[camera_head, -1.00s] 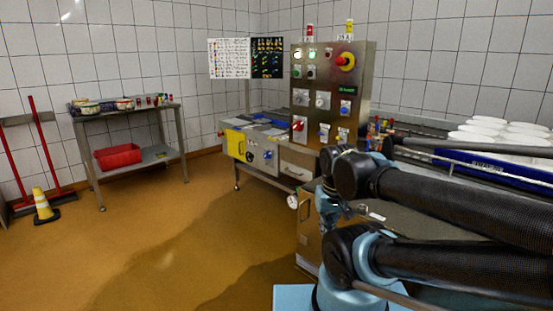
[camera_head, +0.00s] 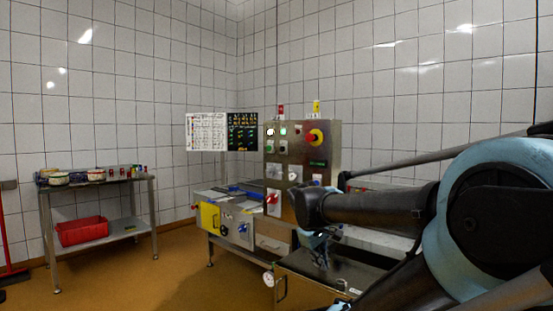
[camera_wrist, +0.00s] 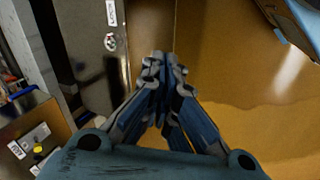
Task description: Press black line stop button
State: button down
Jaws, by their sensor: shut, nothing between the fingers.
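The steel control panel (camera_head: 328,158) stands upright right of centre in the head view. It carries a red mushroom button on a yellow ring (camera_head: 314,137), a green button (camera_head: 283,132), a white one (camera_head: 270,132), several small ones and rotary switches. I cannot tell for sure which small button is the black line stop. My gripper (camera_head: 320,255) is low in front of the panel, apart from it, and my arm hides the panel's lower right. In the wrist view my gripper (camera_wrist: 160,62) is shut and empty, with brown floor and a dark steel cabinet edge behind it.
A machine with a yellow side (camera_head: 209,216) stands left of the panel. A side table (camera_head: 140,180) holds tubs above a red crate (camera_head: 82,231). The floor (camera_head: 180,275) between is clear.

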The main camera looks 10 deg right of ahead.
aim_at(283, 149)
jog(key=w+a+r+n+t+h, duration=0.1)
jog(key=w+r+n+t+h, duration=0.35)
jog(key=w+r+n, duration=1)
jog(key=w+a+r+n+t+h, duration=0.1)
jog(key=w+a+r+n, duration=0.1)
jog(key=w+a+r, duration=0.3)
jog(key=w+a+r+n+t+h, duration=0.1)
jog(key=w+a+r, duration=0.4)
jog(key=w, duration=0.7)
jog(key=w+a+r+n+t+h, duration=0.1)
jog(key=w+a+r+n+t, duration=0.2)
jog(key=w+r, duration=0.4)
jog(key=w+a+n, duration=0.1)
jog(key=w+a, duration=0.1)
jog(key=shift+a, duration=0.4)
jog(key=shift+d+r+h, duration=0.1)
jog(key=shift+h, duration=0.25)
jog(key=x, duration=1.4)
